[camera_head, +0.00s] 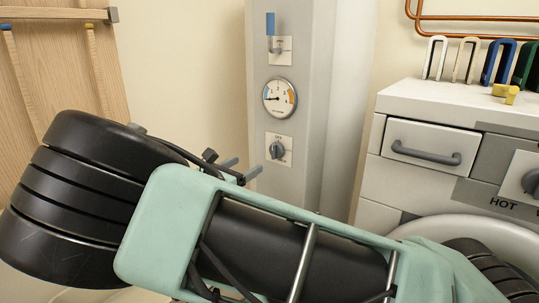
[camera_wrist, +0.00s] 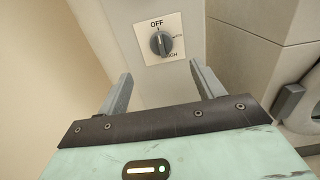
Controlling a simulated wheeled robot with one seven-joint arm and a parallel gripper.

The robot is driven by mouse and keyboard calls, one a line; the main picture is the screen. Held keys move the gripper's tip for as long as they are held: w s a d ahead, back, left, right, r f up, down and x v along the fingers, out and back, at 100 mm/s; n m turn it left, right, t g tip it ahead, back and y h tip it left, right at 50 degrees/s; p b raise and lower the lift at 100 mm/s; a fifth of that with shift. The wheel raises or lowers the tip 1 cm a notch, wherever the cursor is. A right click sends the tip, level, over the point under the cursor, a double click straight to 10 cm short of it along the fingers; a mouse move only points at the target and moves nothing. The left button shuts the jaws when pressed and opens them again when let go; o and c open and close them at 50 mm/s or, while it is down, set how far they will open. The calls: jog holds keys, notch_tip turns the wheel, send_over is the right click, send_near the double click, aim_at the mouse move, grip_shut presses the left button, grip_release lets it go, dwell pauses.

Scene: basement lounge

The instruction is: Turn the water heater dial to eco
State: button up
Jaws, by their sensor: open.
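The water heater dial (camera_head: 277,150) is a grey round knob on a small white plate, low on the tall grey-white heater column (camera_head: 335,90). In the wrist view the dial (camera_wrist: 161,43) sits on a plate marked OFF at top, a small word at right that I cannot read clearly, and HIGH at lower right. Its ridge stands about upright, close to OFF. My gripper (camera_wrist: 161,88) is open and empty, with its two fingers apart below the dial in the wrist view, not touching it. In the head view my gripper's fingers (camera_head: 242,168) are just left of the dial.
Above the dial are a round gauge (camera_head: 279,97) and a blue-handled lever (camera_head: 271,28). A white washer (camera_head: 440,120) with its own HOT knob (camera_head: 533,183) stands at right. A wooden panel (camera_head: 60,60) is at left.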

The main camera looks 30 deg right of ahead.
aim_at(273, 151)
jog(key=b+x, duration=0.1)
jog(key=x, duration=1.2)
jog(key=shift+d+f, duration=0.1)
jog(key=shift+d, duration=0.1)
jog(key=c, duration=1)
